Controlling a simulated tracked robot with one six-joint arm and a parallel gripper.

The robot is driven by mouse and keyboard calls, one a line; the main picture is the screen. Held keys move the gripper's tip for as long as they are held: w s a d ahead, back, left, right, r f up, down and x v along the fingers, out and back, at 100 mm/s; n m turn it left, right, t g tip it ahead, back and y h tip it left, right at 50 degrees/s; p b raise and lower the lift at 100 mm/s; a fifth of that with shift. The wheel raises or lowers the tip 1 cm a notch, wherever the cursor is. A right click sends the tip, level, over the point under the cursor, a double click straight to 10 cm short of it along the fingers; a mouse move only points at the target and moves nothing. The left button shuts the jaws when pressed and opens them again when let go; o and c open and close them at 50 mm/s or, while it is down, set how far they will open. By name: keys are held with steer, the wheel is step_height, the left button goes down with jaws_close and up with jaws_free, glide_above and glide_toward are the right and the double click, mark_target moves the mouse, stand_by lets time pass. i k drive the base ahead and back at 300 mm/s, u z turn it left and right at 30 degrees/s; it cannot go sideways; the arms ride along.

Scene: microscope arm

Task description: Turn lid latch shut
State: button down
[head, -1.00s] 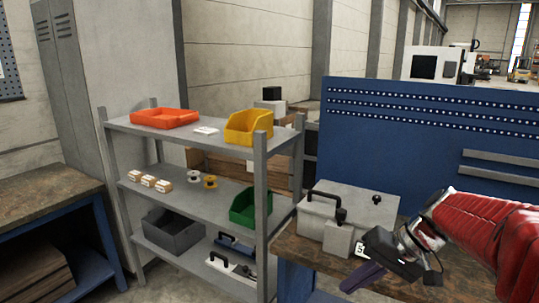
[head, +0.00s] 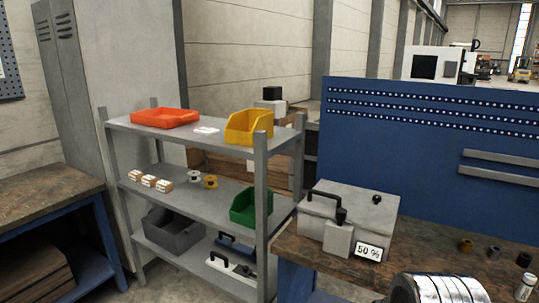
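A grey box (head: 366,212) with a closed-looking lid stands on the wooden bench at the right of the head view. A black handle (head: 324,194) is on its left part, and a small black knob (head: 377,199) sits on its right part. A grey block (head: 338,240) at its front has a black upright piece (head: 341,215) on top. I cannot tell which part is the lid latch or how it is turned. My gripper is out of view.
A silver ribbed cylinder (head: 440,290) fills the bottom edge, probably part of my arm. Several small cylinders (head: 493,253) and a white bottle (head: 525,287) stand on the bench (head: 430,252) to the right. A blue panel (head: 430,150) rises behind; a grey shelf (head: 225,182) stands left.

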mark_target(341, 213)
steer(key=u, duration=0.05)
steer(key=i, duration=0.95)
steer(key=z, duration=0.45)
